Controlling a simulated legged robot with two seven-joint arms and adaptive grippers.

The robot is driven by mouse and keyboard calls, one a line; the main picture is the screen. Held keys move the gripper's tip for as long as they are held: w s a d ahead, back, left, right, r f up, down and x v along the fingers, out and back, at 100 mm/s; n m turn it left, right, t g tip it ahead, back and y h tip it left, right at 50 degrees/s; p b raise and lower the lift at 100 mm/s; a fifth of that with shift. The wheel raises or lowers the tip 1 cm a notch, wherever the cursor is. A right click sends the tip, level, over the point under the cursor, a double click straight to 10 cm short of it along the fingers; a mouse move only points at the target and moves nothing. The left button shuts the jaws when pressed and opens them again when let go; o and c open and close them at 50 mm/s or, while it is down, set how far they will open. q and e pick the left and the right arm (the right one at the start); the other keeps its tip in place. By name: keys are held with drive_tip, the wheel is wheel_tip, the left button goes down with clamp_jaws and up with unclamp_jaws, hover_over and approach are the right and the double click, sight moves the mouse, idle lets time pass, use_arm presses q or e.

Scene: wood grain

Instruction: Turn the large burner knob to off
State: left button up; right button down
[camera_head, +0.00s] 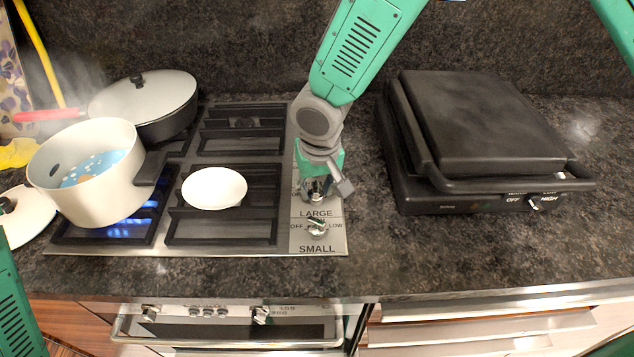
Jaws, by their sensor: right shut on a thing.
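The cooktop's steel control strip (333,240) carries a knob marked LARGE and, below it, a knob marked SMALL. My right gripper (318,188) points down over the strip and is shut on the large burner knob, just above the LARGE label. The gripper hides most of that knob, so I cannot tell its setting. The small burner knob (316,225) is in plain view between OFF and LOW marks. Blue flames (130,229) burn at the front left burner under a white pot (88,185). My left gripper is out of view; only green arm casing shows at the lower left.
A lidded pan (150,100) with a red handle stands on the back left burner. A white plate (214,188) sits on the front right grate. A black grill press (480,130) stands right of the cooktop. Bare counter (375,240) lies between.

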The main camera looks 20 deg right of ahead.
drive_tip(key=shift+d+r+n, duration=0.1)
drive_tip(key=shift+n, duration=0.3)
drive_tip(key=shift+a+n+p, duration=0.25)
drive_tip(key=shift+n+p, duration=0.2)
drive_tip(key=shift+n, duration=0.05)
drive_tip(key=shift+d, duration=0.1)
drive_tip(key=n+p, duration=0.3)
drive_tip(key=shift+n+y, duration=0.3)
drive_tip(key=shift+y, duration=0.1)
drive_tip(key=shift+n, duration=0.5)
drive_tip(key=shift+p, duration=0.3)
